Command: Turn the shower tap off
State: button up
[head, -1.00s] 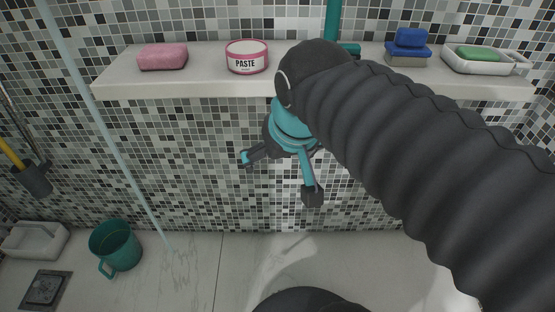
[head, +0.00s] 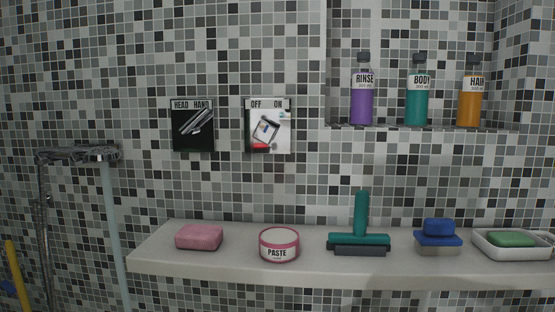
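The shower tap (head: 267,130) is a pale square panel on the tiled wall, left of centre in the head view. Its label reads OFF on the left and ON on the right. A small metal lever on it sits at a slant; its exact setting is hard to tell. A red mark shows low on the panel and a small blue mark near the top right. A pale blue stream (head: 112,225), which looks like running water, drops from the right end of the chrome shower fitting (head: 78,154). My gripper is out of view.
A dark HEAD/HAND panel (head: 192,126) is left of the tap. Bottles (head: 417,95) stand on an upper shelf.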

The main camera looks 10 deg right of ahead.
aim_at(265, 133)
jog(key=u, duration=2.3)
jog(key=k, duration=0.65)
jog(key=z, duration=2.3)
